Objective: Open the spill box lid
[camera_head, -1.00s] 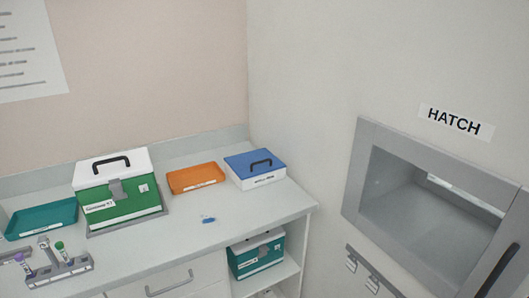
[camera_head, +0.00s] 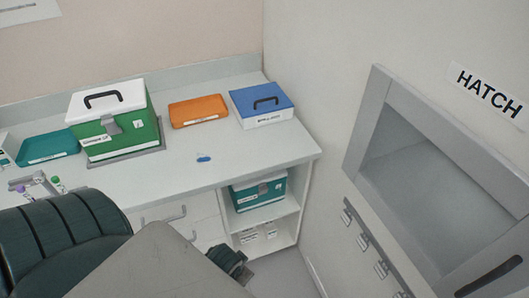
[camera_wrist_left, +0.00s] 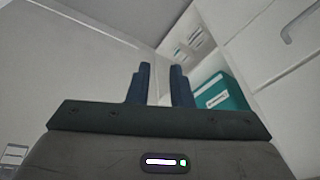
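The spill box (camera_head: 262,118), a white box with a blue lid (camera_head: 262,98) and a dark handle, stands at the right end of the counter in the head view. Its lid is down. My left arm crosses the bottom of the head view, below the counter front; its far end is dark and mostly hidden. In the left wrist view my left gripper (camera_wrist_left: 160,85) has its two fingers apart with nothing between them. It faces the open shelf under the counter. The spill box is not in the wrist view. My right gripper is not in view.
An orange tray (camera_head: 199,110), a green box with white lid (camera_head: 130,136) and a teal tray (camera_head: 48,147) stand on the counter. A blue item (camera_head: 204,159) lies near its front. A teal box (camera_head: 258,193) is on the shelf below. The hatch (camera_head: 430,180) is right.

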